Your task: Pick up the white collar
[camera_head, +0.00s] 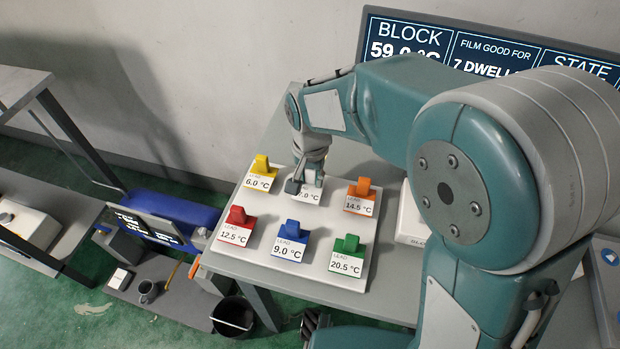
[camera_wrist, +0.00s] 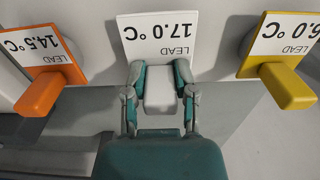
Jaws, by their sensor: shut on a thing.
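The white collar (camera_wrist: 158,88) carries a card reading "LEAD 17.0 °C" and sits in the middle of the back row in the head view, mostly covered by my gripper (camera_head: 308,182). In the wrist view my gripper (camera_wrist: 160,78) has one finger on each side of the collar's white block and is shut on it. The card (camera_wrist: 157,40) lies beyond the fingertips. I cannot tell whether the collar is lifted off the board.
The yellow collar (camera_head: 260,175) and orange collar (camera_head: 359,196) flank it closely. Red (camera_head: 238,225), blue (camera_head: 290,242) and green (camera_head: 346,257) collars stand in the front row. A display (camera_head: 480,45) stands behind the table. A black bucket (camera_head: 233,317) is on the floor.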

